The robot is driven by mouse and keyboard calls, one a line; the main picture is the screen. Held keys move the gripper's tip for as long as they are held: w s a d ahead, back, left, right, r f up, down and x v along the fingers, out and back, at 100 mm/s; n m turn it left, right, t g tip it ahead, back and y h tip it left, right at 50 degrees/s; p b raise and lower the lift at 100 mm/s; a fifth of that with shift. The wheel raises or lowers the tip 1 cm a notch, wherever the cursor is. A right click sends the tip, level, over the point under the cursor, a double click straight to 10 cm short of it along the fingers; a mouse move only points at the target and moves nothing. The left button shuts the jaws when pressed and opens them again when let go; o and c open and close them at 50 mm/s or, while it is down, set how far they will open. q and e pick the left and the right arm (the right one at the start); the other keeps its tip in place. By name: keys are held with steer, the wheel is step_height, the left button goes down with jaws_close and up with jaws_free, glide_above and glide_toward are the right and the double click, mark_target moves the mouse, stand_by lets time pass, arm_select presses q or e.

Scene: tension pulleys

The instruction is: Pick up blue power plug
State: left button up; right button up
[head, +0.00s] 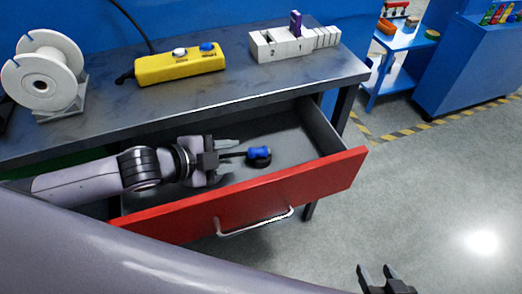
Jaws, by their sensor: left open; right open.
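My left gripper (228,160) is inside the drawer, just left of the plug. My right gripper (385,275) is open and empty at the bottom edge, over the floor and away from the drawer.
The workbench (225,95) holds a white spool (42,85), a yellow power strip (180,65) and a white numbered block (293,43) with a purple piece in it. The floor at right is clear.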

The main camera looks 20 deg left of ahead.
mark_target(249, 154)
arm_select(q)
steer(key=shift+b+x, duration=0.3)
steer(key=shift+x, duration=2.35)
steer(key=shift+s+d+f, duration=0.1)
steer(key=shift+s, duration=0.1)
jaws_close()
